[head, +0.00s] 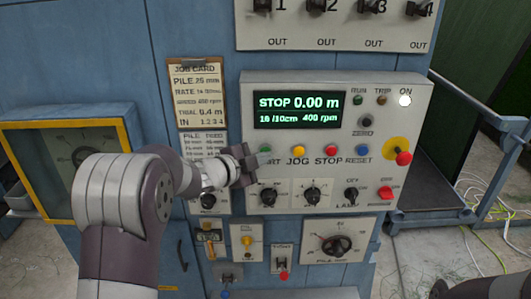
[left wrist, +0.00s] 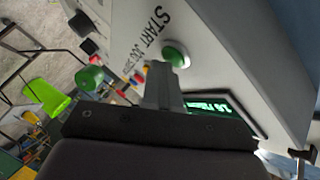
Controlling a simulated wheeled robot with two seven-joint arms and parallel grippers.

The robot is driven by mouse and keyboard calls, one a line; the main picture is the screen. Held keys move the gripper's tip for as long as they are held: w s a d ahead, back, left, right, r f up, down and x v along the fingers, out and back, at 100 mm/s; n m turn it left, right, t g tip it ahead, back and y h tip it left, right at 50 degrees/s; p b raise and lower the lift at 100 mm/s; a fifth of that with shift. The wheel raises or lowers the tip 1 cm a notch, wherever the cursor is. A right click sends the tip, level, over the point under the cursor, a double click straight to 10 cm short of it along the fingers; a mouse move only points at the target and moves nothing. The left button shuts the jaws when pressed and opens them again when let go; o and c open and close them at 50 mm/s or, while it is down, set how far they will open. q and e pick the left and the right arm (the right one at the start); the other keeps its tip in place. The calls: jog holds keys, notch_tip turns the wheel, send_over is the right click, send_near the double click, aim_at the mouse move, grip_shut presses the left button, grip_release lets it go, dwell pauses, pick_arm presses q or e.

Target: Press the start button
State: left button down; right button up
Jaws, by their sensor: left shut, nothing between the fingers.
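The start button (head: 265,149) is a small green button at the left end of the button row on the grey control panel (head: 420,95). The gripper covers part of its START label. In the left wrist view the green start button (left wrist: 177,55) stands out beside the START lettering. My left gripper (head: 247,160) is shut and empty, with its tip close to the button at its lower left. In the wrist view the shut fingers (left wrist: 160,88) end just beside the button; I cannot tell whether they touch. The display (head: 300,109) reads STOP 0.00 m.
To the right are the yellow JOG button (head: 298,150), red STOP button (head: 330,151) and blue RESET button (head: 361,150). A red emergency knob (head: 403,158) and several rotary knobs sit nearby. A dark shape at the bottom right edge may be my right gripper.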

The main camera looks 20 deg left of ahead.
pick_arm(q)
jog(key=shift+w, duration=0.15)
dwell(0.5)
jog(key=shift+s+d+b, duration=0.2)
jog(key=shift+s+b, duration=0.15)
jog(key=shift+s, duration=0.5)
jog(key=s, duration=0.2)
jog(key=s+d+b, duration=0.1)
jog(key=s, duration=0.1)
jog(key=shift+s+d, duration=0.2)
jog(key=shift+s, duration=0.2)
jog(key=shift+f, duration=0.1)
